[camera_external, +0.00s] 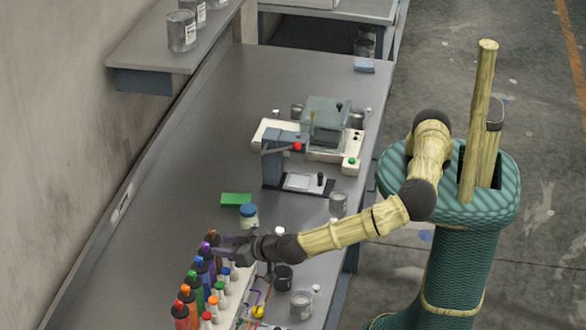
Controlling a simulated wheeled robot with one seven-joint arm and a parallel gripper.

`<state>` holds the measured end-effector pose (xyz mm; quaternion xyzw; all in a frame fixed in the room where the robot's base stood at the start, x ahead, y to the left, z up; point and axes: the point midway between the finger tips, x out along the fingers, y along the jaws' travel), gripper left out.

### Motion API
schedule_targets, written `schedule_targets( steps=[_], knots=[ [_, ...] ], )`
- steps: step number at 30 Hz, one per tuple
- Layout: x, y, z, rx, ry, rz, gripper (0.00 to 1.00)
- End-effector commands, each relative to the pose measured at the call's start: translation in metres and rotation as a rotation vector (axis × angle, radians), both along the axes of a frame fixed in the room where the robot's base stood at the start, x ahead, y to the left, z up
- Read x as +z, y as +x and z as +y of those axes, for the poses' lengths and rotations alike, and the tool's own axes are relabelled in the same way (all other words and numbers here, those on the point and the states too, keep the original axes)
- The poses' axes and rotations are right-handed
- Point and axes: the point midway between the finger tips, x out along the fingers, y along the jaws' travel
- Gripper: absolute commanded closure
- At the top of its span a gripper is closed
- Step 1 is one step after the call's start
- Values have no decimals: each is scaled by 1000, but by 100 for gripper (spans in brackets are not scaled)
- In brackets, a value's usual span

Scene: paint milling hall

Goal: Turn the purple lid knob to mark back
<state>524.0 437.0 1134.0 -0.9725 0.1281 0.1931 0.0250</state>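A purple-topped bottle (206,249) stands near the far end of a row of bottles with coloured tops at the lower left of the bench. Its purple top is small in this view, and I cannot read any mark on it. My gripper (221,246) reaches in from the right, roughly level, with its dark fingers right beside the purple top and the brown-topped bottle (211,236). The fingers are too small and dark to tell whether they are open or shut, or whether they touch the purple top.
Blue, green, orange and red-topped bottles stand nearer the camera. A jar with a blue lid (249,216) and a green card (236,199) lie just beyond my gripper. Dark and grey cans (301,305) stand at the right. The far left bench is clear.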

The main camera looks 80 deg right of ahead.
Motion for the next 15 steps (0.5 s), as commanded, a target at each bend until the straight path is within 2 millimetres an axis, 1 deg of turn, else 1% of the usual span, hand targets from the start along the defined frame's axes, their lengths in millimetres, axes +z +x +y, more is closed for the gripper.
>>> schedule_targets(
  steps=[1, 9, 12, 15],
  knots=[
    [0, 9, -3, -2, -3, 1, 60],
    [-19, 51, -15, -1, -2, 0, 60],
    [-24, 62, -17, 0, -1, 0, 60],
    [-28, 68, -18, 0, 0, 1, 60]
  ],
)
